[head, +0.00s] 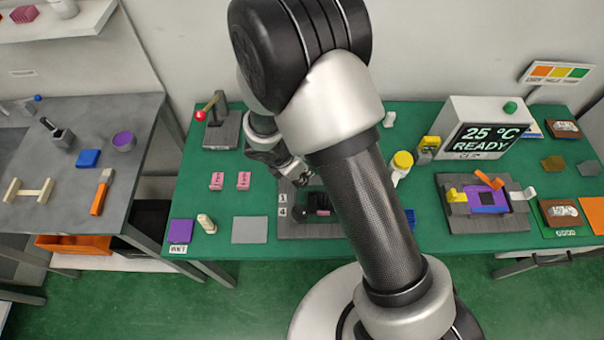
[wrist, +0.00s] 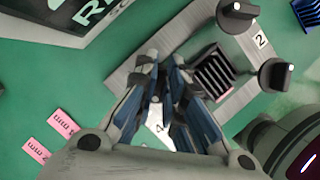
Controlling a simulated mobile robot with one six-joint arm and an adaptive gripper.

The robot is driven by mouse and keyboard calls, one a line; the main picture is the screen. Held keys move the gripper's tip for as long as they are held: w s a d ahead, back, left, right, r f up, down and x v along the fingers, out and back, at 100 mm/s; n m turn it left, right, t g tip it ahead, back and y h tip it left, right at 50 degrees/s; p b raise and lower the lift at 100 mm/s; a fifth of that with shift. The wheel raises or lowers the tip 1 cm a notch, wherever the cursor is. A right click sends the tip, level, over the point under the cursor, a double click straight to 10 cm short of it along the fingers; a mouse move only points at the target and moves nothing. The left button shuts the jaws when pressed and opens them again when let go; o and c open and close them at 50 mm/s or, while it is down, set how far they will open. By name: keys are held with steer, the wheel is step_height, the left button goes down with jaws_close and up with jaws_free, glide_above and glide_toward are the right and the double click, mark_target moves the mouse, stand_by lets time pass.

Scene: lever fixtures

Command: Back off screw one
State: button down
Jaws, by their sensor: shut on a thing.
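The grey screw fixture (wrist: 130,80) lies under my gripper in the wrist view; in the head view its plate (head: 288,228) is partly hidden by my arm. Two black knobs, one at the top (wrist: 238,14) and one at the right (wrist: 275,73), stand by a label 2. A dark ribbed block (wrist: 213,74) sits in the middle. My gripper (wrist: 166,72) is shut on a screw knob, which its fingers hide. A label 4 shows beside the fingers; I cannot read a label for the held screw. In the head view, my gripper (head: 296,172) is over the fixture's far left part.
Pink blocks (head: 216,181) and a grey pad (head: 249,230) lie left of the fixture. A lever stand (head: 222,132) with a red knob is behind them. A yellow-capped bottle (head: 402,162) and a READY display box (head: 484,135) stand to the right.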

steer(key=shift+n+t+b, duration=0.3)
steer(key=shift+n+b, duration=0.1)
steer(key=shift+n, duration=0.5)
steer(key=c, duration=1.7)
jaws_free()
steer(key=v, duration=1.2)
steer(key=shift+d+r, duration=0.1)
steer(key=shift+d, duration=0.1)
